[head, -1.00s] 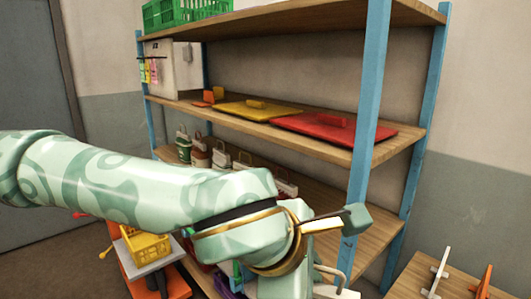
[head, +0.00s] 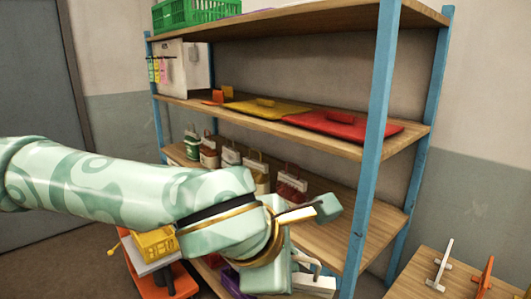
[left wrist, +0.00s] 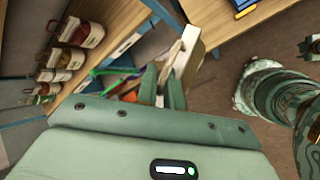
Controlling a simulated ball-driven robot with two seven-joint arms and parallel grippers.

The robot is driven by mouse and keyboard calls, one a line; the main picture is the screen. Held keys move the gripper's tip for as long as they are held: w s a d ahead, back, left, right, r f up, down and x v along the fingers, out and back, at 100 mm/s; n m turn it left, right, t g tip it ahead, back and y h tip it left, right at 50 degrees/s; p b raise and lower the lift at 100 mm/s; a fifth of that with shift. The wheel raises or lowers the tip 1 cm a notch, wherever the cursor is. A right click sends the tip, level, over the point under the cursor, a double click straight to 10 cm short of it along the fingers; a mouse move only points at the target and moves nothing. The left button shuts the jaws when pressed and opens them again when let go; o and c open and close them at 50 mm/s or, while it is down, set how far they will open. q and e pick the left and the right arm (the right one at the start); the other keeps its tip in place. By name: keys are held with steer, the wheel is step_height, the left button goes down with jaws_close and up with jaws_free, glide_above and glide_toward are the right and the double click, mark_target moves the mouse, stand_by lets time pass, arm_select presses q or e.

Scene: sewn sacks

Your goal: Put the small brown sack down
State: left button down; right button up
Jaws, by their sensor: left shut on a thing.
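My left gripper (head: 322,245) is in front of the shelf, low in the head view. In the left wrist view its fingers (left wrist: 165,90) are shut on a sack. In the head view the sack (head: 313,284) shows as a cream piece with a loop handle at the bottom edge. My right gripper is not clearly seen.
Several sacks with handles, among them a dark red one (head: 291,188), stand on the lower wooden shelf (head: 375,222). The shelf has bare room right of them. A blue post (head: 372,140) stands beside my gripper. A wooden table (head: 420,285) with small stands is at right.

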arm_select(q)
steer(key=w+a+f+n+y, duration=0.1)
steer(key=w+a+n+y, duration=0.1)
steer(key=a, duration=1)
steer(key=w+a+f+n+t+y, duration=0.1)
steer(key=w+a+n, duration=0.4)
steer(key=a, duration=0.6)
steer(key=shift+w+a+t+y, duration=0.35)
steer(key=shift+w+y, duration=0.15)
steer(key=shift+y, duration=0.4)
steer(key=shift+r, duration=0.1)
steer(key=shift+d, duration=0.1)
